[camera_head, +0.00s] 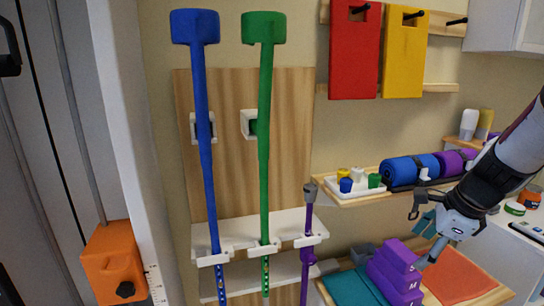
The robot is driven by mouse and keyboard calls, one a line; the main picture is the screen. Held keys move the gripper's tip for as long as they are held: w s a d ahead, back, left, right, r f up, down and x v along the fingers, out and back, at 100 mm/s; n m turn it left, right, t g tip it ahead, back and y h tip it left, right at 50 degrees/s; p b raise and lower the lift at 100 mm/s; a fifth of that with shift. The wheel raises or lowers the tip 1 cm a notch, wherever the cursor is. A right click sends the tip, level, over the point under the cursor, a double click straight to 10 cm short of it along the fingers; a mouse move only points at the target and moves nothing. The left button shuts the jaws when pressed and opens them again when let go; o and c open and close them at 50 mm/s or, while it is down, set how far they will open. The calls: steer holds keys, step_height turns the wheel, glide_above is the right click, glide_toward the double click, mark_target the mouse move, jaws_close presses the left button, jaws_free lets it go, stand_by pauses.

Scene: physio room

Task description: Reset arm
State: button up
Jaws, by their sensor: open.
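My gripper (424,214) is at the right, at the end of my arm, which comes in from the right edge. Its jaws are open and look empty. It hangs in front of the shelves, near the shelf with the rolled mats and above the purple blocks (397,270) in the picture. Part of the lower shelf is hidden behind it.
Blue (203,130) and green (265,130) crutches hang on a wooden panel (235,100). Red (354,50) and yellow (403,52) boards hang above. A white tray (334,189) and blue roll (400,170) sit on the shelf. An orange container (112,260) is lower left.

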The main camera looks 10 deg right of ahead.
steer(key=s+a+r+n, duration=0.2)
steer(key=a+r+n, duration=0.2)
steer(key=a+n, duration=0.25)
steer(key=s+a+r+n, duration=0.2)
steer(key=a+r+n, duration=0.1)
steer(key=a+n, duration=0.4)
steer(key=s+a+r+n+t, duration=0.1)
steer(key=s+a+r+n, duration=0.1)
steer(key=s+a+n, duration=0.7)
steer(key=shift+r+n+h, duration=0.3)
steer(key=shift+r+n, duration=0.1)
steer(key=shift+n, duration=1.25)
